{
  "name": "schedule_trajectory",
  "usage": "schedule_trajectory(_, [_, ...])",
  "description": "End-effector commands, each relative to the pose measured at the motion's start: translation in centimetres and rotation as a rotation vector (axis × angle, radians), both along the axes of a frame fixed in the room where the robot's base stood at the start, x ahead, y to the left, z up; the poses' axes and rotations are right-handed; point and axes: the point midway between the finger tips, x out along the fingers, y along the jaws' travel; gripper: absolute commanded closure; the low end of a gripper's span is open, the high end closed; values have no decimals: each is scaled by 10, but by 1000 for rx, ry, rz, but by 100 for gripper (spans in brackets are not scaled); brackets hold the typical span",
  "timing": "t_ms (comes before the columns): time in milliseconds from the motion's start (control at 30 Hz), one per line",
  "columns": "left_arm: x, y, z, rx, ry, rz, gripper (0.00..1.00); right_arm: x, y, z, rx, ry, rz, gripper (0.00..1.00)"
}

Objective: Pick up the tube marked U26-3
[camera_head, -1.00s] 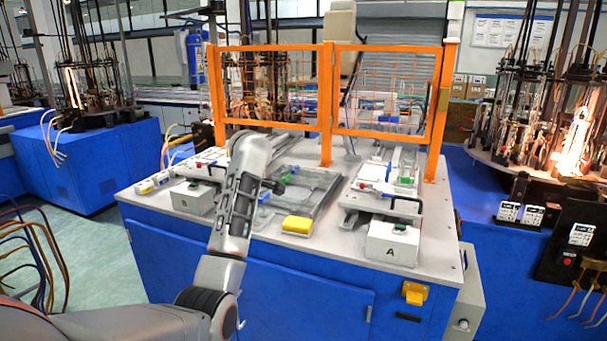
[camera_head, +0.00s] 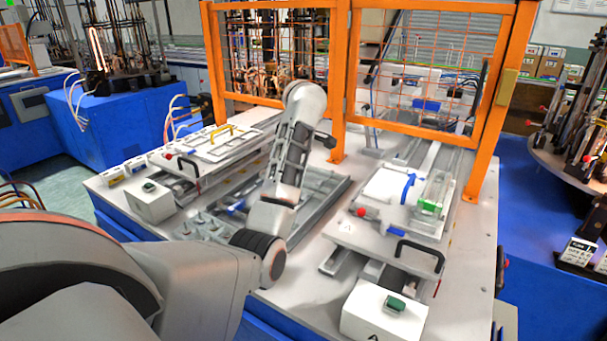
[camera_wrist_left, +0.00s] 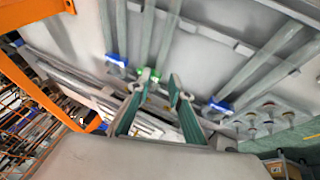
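Several long, clear tubes with blue or green end pieces lie side by side on a light surface in the left wrist view; one is a tube with a blue end (camera_wrist_left: 118,62), another a blue-ended tube (camera_wrist_left: 218,105). A green end (camera_wrist_left: 148,74) shows by my left fingertips. No marking is legible, so I cannot tell which is U26-3. My left gripper (camera_wrist_left: 161,86) is open, its teal fingers apart with no tube visibly held. In the head view my raised forearm hides the gripper and part of the grey tray (camera_head: 340,190). My right gripper is not in view.
An orange mesh guard frame (camera_head: 338,85) stands behind the work area. A white box marked A (camera_head: 385,315) and a clamp fixture (camera_head: 400,205) are at right. A white box (camera_head: 150,202) and a fixture with a yellow handle (camera_head: 220,133) are at left.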

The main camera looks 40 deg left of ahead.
Motion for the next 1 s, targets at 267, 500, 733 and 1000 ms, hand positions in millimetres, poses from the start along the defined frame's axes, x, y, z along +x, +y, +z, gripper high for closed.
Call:
schedule_trajectory(267, [4,9,-17,5,3,1,80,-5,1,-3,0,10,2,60])
schedule_trajectory(500, [8,16,-38,4,5,1,80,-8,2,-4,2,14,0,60])
schedule_trajectory(733, [15,24,-65,4,3,1,80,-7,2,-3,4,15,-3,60])
schedule_trajectory(1000, [17,26,-72,1,0,0,80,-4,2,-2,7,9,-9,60])
